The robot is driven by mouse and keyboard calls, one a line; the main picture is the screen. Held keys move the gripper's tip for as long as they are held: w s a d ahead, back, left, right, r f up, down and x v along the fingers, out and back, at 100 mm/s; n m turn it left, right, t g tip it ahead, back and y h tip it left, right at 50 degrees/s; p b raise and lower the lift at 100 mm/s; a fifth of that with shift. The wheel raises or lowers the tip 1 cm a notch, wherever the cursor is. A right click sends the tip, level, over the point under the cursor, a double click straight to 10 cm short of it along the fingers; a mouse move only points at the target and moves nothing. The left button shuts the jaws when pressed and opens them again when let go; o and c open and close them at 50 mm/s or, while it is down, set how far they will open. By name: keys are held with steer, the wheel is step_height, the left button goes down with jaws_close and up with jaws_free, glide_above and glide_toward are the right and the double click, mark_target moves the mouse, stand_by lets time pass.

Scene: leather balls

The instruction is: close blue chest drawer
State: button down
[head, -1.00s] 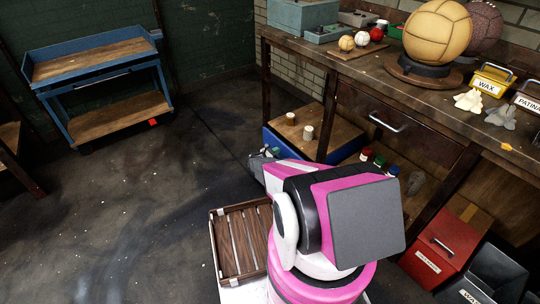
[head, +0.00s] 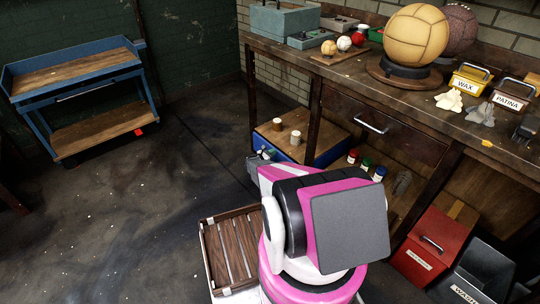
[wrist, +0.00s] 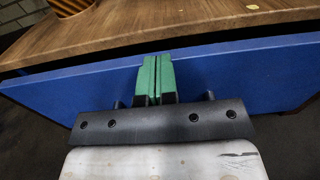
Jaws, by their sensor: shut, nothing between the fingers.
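The blue chest (head: 327,152) with a wooden top stands low under the workbench in the head view, partly hidden behind my arm. In the wrist view its blue drawer front (wrist: 225,76) spans the picture just below the wooden top (wrist: 190,32). My gripper (wrist: 153,62) is shut and empty, its green fingertips together in front of the blue panel, near its upper edge. They look close to or touching it; contact cannot be told. In the head view my gripper (head: 254,166) is at the chest's near left side. How far the drawer stands out is unclear.
Two small spools (head: 295,137) stand on the chest top. Small bottles (head: 365,165) sit to its right under the workbench (head: 350,75). A slatted wooden crate (head: 229,250) is close to my arm. A blue cart (head: 80,95) is far left. Open floor lies between.

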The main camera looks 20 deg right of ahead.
stand_by(0.4)
steer(key=v, duration=1.4)
steer(key=s+r+m+g+y, duration=0.65)
steer(key=s+r+m, duration=0.55)
steer(key=s+r, duration=0.45)
steer(key=s+a+r+m+y, duration=0.5)
steer(key=s+a+r, duration=0.1)
steer(key=r, duration=0.4)
steer(key=s+a+r+m+y, duration=0.5)
steer(key=s+a+r, duration=0.1)
steer(key=s+r, duration=0.3)
steer(key=shift+s+a+r, duration=0.2)
steer(key=shift+s+r, duration=0.05)
steer(key=shift+r, duration=0.25)
steer(key=shift+y, duration=0.25)
